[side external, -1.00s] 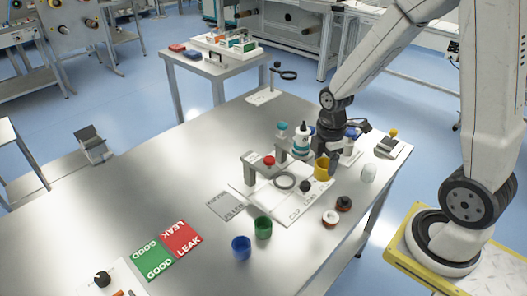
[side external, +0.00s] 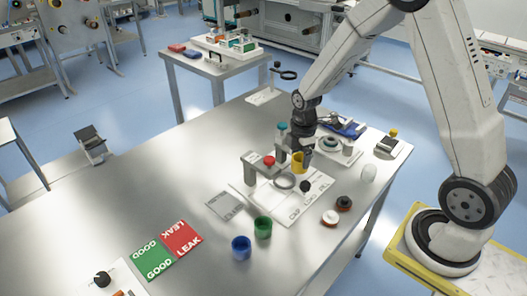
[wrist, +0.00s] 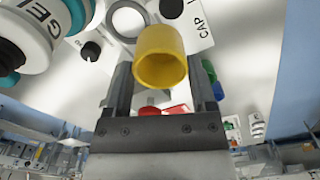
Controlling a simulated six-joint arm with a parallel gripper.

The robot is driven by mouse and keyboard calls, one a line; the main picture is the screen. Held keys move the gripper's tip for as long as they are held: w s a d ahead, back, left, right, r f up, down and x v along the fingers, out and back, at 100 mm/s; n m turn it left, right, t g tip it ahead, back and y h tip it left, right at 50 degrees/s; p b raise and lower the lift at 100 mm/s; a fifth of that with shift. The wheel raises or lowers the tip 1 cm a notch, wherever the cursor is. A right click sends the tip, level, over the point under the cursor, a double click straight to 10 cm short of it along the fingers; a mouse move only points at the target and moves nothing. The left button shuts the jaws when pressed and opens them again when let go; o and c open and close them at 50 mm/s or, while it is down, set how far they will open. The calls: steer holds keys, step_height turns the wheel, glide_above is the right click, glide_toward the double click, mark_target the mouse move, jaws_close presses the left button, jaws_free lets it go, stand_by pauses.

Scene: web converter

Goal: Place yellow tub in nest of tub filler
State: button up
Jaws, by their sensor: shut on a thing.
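My gripper (side external: 301,150) is shut on the yellow tub (side external: 298,163), holding it upright-looking above the white board in the side view. In the wrist view the tub (wrist: 160,58) sits between the fingertips of my gripper (wrist: 160,75). The white board (side external: 262,199) carries a grey post with a red knob (side external: 268,160) and a grey ring (side external: 284,181). The ring also shows in the wrist view (wrist: 126,19), beyond the tub. White bottles with teal parts, one lettered GEL (wrist: 28,35), are close on the left in the wrist view. I cannot tell which part is the filler's nest.
Green (side external: 263,227) and blue (side external: 241,247) tubs stand at the front. Green GOOD and red LEAK mats (side external: 181,238) lie at front left.

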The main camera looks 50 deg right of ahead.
steer(key=shift+w+d+f, duration=0.2)
steer(key=shift+w+f, duration=1.1)
steer(key=shift+f, duration=0.15)
steer(key=shift+w+d+f, duration=0.2)
steer(key=shift+w+f, duration=1.05)
steer(key=shift+f, duration=0.15)
steer(key=shift+w+f, duration=0.15)
steer(key=shift+f, duration=0.05)
steer(key=shift+w+f, duration=0.1)
steer(key=shift+f, duration=1.5)
steer(key=shift+f, duration=0.15)
steer(key=o, duration=1.1)
steer(key=shift+c, duration=0.2)
